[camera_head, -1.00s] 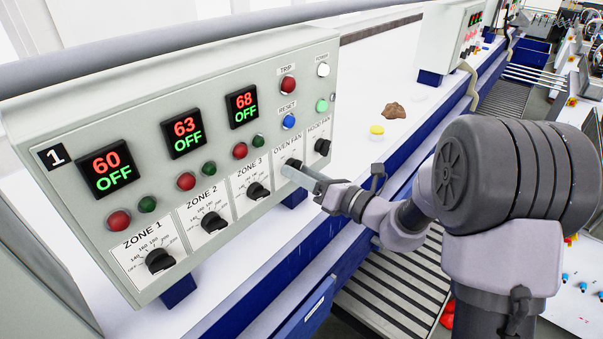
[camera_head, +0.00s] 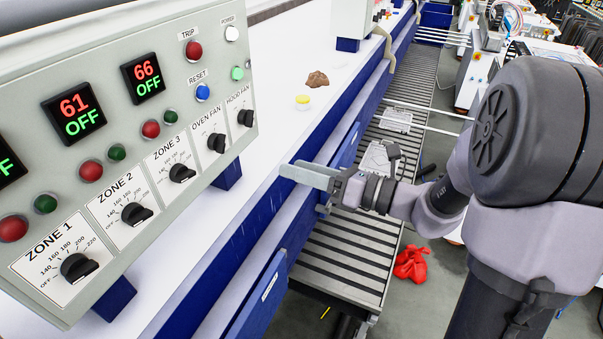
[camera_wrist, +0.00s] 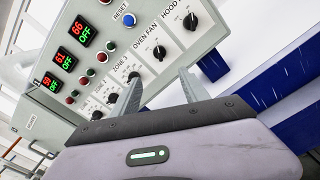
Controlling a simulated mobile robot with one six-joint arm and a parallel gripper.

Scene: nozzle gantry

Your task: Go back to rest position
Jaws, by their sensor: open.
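My gripper (camera_head: 310,175) is in the head view, held out in front of the white machine's edge, to the right of the control panel (camera_head: 135,165) and apart from it. In the wrist view the two fingers of my gripper (camera_wrist: 158,88) are spread with nothing between them. The panel's knobs show beyond the fingers, including the oven fan knob (camera_wrist: 159,52) and the hood fan knob (camera_wrist: 190,21). In the head view the zone displays (camera_head: 143,77) read OFF in green under red numbers.
A roller conveyor (camera_head: 345,250) runs below and beyond my gripper. A red crumpled thing (camera_head: 411,264) lies on the floor right of the conveyor.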

